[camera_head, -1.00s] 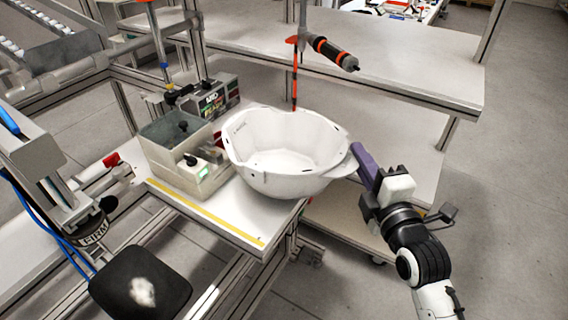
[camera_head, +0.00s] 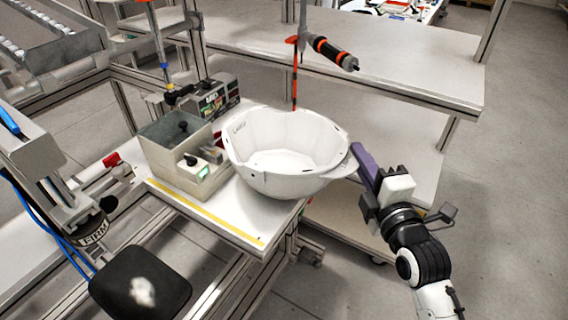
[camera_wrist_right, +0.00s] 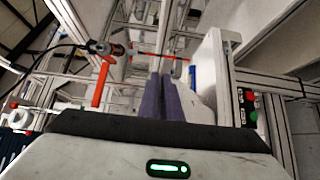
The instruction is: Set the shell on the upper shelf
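The shell (camera_head: 285,180) is a white, bowl-like helmet shell with its open side up. In the head view it is at the front right end of the workbench (camera_head: 215,215), beside a grey box fixture. My right gripper (camera_head: 362,162) reaches the shell's right rim from the right. Its purple fingers lie close together in the wrist view (camera_wrist_right: 162,97), and they appear shut on the rim, though the contact is partly hidden. The upper shelf (camera_head: 405,62) is a white, bare board behind and to the right.
The grey box fixture (camera_head: 165,175) with black knobs stands close left of the shell. An orange and black tool (camera_head: 333,52) hangs above the shelf's near edge. A lower shelf (camera_head: 400,150) lies under the upper one. Open floor is at the right.

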